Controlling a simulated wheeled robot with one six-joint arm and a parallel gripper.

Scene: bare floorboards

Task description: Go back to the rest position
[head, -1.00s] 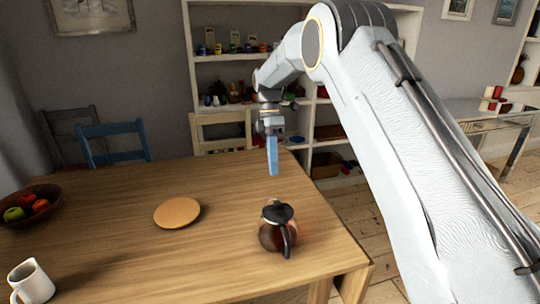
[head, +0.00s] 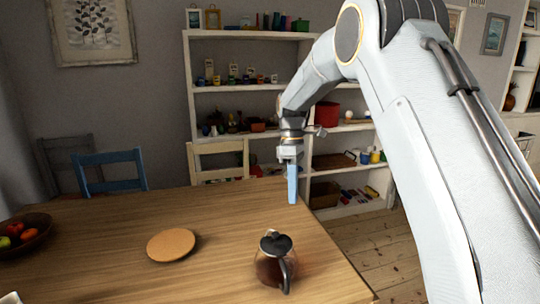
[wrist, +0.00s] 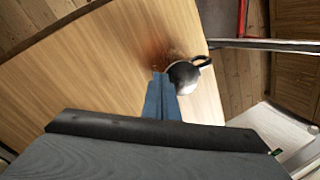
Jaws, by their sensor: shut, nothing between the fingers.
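My gripper (head: 292,186) hangs pointing down near the far right corner of the wooden table (head: 110,225), above the table's level as far as I can tell. Its blue fingers are shut together and hold nothing. In the wrist view the shut fingers (wrist: 161,97) show in the middle of the picture. A glass coffee pot with a black lid and handle (head: 273,263) stands upright on the table, nearer than the gripper and apart from it. It also shows in the wrist view (wrist: 184,74), just beyond the fingertips.
A round wooden board (head: 171,245) lies left of the pot. A bowl of fruit (head: 30,238) stands at the left edge. Blue (head: 112,172) and cream (head: 218,162) chairs stand behind the table. A white shelf (head: 250,85) full of small items is at the back. Floor is free right of the table.

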